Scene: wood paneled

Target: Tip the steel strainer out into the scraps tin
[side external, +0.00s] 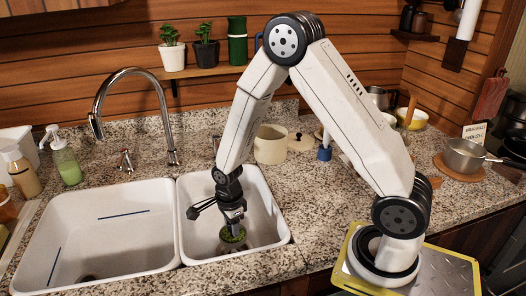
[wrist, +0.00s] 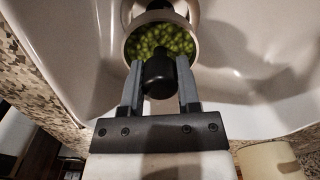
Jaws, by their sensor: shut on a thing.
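The steel strainer (wrist: 128,48) sits at the drain of the right sink basin, filled with small green lumps (wrist: 160,38). In the side view the strainer (side external: 233,240) is partly hidden below my gripper (side external: 233,218). My gripper (wrist: 160,78) points down and is shut on the strainer's black knob (wrist: 157,76). A cream tin (side external: 270,146), likely the scraps tin, stands upright on the counter behind the right basin. It also shows at the lower right in the wrist view (wrist: 272,160). Its inside is not clearly visible.
The basin walls (side external: 270,210) surround my gripper. An empty left basin (side external: 95,235) and a curved tap (side external: 160,100) are to the left. A saucepan (side external: 464,155) stands far right.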

